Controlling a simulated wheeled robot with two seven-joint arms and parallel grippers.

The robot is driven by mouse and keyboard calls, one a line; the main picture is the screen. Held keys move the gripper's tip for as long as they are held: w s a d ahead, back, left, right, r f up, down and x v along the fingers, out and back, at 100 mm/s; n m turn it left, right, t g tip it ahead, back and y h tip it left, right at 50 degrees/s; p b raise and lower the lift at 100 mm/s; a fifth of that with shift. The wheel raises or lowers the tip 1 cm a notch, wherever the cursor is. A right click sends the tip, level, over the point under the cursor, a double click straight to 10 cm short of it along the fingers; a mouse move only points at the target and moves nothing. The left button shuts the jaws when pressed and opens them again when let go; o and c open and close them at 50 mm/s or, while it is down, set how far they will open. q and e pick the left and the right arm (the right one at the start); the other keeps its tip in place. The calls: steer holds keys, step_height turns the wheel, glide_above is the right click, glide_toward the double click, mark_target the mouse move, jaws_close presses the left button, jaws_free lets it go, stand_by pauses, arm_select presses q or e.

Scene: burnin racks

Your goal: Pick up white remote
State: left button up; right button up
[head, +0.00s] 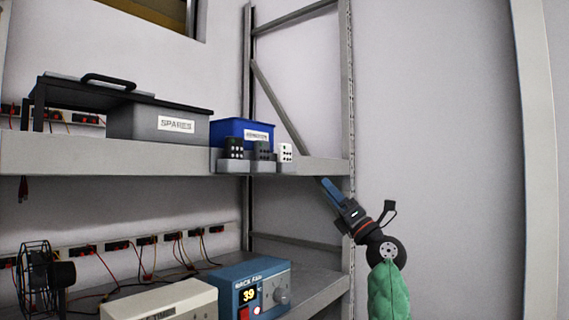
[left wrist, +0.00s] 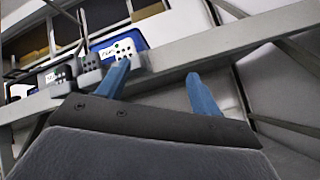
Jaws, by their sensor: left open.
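The white remote (head: 285,152) stands upright in a small grey holder at the right end of the upper shelf's front edge, in the head view. A grey remote (head: 262,151) and a black remote (head: 235,148) stand in holders to its left. My left gripper (head: 329,188) is open, its blue fingers below and to the right of the white remote, apart from it. In the left wrist view the open fingers (left wrist: 157,70) have nothing between them.
A blue bin (head: 229,128) sits behind the remotes, and a grey SPARES box (head: 137,122) is to the left. The shelf's upright post (head: 347,90) stands near my left gripper. A blue device (head: 239,273) is on the lower shelf. Open space lies right of the rack.

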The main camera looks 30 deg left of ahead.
mark_target(287, 147)
arm_select(q)
steer(key=shift+s+a+r+n+g+h, duration=0.5)
steer(key=shift+s+a+r+n+h, duration=0.7)
steer(key=shift+r, duration=0.8)
steer(key=shift+s+a+r+n+g+h, duration=0.5)
steer(key=shift+s+a+r+n+h, duration=0.35)
steer(key=shift+r+n+h, duration=0.95)
steer(key=shift+s+a+r+n+g+h, duration=0.5)
steer(key=shift+s+a+r+n+h, duration=0.55)
steer(key=shift+r, duration=1.2)
steer(key=a+p, duration=0.1)
steer(key=a, duration=0.2)
steer(key=shift+w+a+m, duration=0.15)
steer(key=shift+a+m, duration=0.1)
steer(key=shift+a, duration=0.6)
arm_select(e)
steer(key=shift+g, duration=0.3)
steer(key=v, duration=0.5)
steer(key=shift+s+a+r, duration=0.2)
steer(key=shift+a+r, duration=0.05)
arm_select(q)
steer(key=shift+d, duration=0.1)
steer(key=c, duration=1.1)
steer(key=shift+o, duration=0.2)
